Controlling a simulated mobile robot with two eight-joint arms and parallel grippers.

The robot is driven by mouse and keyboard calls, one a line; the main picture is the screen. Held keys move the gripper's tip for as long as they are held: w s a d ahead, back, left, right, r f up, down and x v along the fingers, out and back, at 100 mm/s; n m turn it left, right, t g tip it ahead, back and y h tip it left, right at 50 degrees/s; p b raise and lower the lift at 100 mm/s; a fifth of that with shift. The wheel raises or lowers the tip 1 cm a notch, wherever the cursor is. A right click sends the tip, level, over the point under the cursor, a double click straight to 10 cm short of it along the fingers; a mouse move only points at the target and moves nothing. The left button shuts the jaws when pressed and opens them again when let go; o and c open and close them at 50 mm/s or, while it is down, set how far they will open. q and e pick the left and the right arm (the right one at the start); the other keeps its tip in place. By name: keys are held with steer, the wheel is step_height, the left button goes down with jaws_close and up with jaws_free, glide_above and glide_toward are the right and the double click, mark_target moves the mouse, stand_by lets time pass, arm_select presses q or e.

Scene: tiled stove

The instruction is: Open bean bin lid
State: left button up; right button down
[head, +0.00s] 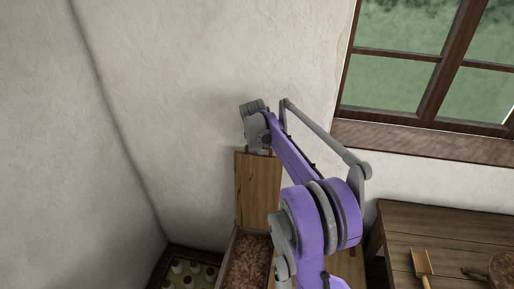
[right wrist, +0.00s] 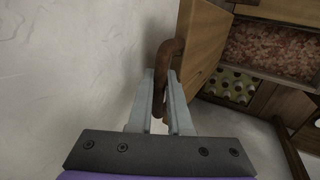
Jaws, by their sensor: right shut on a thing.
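The wooden bean bin lid (head: 256,192) stands raised, roughly upright, at the back of the bin (head: 230,246), against the pale wall. Reddish-brown beans (head: 247,262) show in the open bin below it. My right gripper (head: 258,149) is at the top edge of the lid. In the right wrist view my right gripper (right wrist: 163,88) is shut on the brown curved lid handle (right wrist: 166,62). The lid (right wrist: 206,40) and the beans (right wrist: 280,52) also show there. My purple right arm covers part of the bin in the head view. My left gripper is not in view.
A dark crate with pale round things (head: 178,268) sits left of the bin. A wooden table (head: 440,225) with a mallet-like tool (head: 421,262) and a round brown object (head: 500,268) stands at the right. A window (head: 425,65) is above it. The wall is close behind the lid.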

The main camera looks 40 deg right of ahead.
stand_by(0.4)
steer(key=c, duration=0.8)
jaws_free()
steer(key=shift+c, duration=0.2)
steer(key=v, duration=1.1)
steer(key=shift+a, duration=0.1)
